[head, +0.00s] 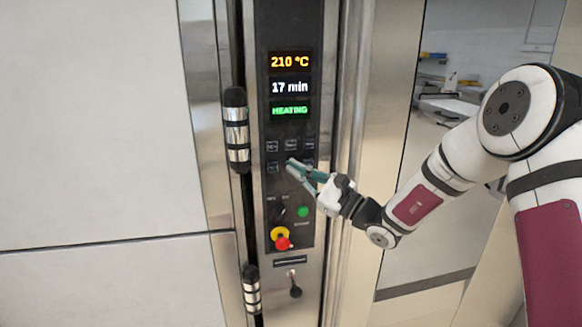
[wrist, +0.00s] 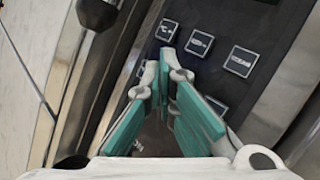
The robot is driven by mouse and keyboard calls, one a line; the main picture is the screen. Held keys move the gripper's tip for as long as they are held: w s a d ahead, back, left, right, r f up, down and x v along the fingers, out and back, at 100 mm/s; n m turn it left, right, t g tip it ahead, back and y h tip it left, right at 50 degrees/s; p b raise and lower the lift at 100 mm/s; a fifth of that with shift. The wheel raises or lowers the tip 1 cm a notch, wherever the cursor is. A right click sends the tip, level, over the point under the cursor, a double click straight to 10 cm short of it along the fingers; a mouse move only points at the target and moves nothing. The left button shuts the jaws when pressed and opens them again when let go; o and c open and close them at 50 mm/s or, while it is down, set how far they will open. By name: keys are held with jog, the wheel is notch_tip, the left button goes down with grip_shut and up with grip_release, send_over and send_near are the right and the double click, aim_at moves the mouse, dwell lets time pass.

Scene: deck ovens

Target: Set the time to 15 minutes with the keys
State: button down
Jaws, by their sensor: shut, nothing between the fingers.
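The oven's control panel (head: 297,128) is dark and upright in the head view. Its time display (head: 290,87) reads 17 min in white. Below the displays are two rows of small square keys (head: 291,145); their labels are too small to read. My gripper (head: 290,163) is shut and empty, its teal fingers pointing at the lower row of keys. In the wrist view the fingertips (wrist: 168,62) lie over the panel among the keys, with several keys (wrist: 199,42) showing beyond and to the right. The fingers hide part of the lower row. Contact with a key cannot be told.
Other displays read 210 °C (head: 290,62) and HEATING (head: 290,110). Below the keys are a green button (head: 303,211) and a red and yellow emergency stop (head: 281,240). Black and silver door handles (head: 236,130) stick out left of the panel.

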jog(key=shift+w, duration=0.1)
jog(key=shift+w+a, duration=0.1)
jog(key=shift+w, duration=0.2)
jog(key=shift+w+a, duration=0.15)
jog(key=shift+w, duration=0.25)
dwell(0.6)
jog(key=shift+s, duration=0.15)
jog(key=shift+s+d+p, duration=0.25)
jog(key=shift+s+p, duration=0.1)
jog(key=shift+s, duration=0.35)
jog(key=shift+w, duration=0.2)
dwell(0.5)
jog(key=shift+w+a, duration=0.1)
jog(key=shift+w, duration=0.2)
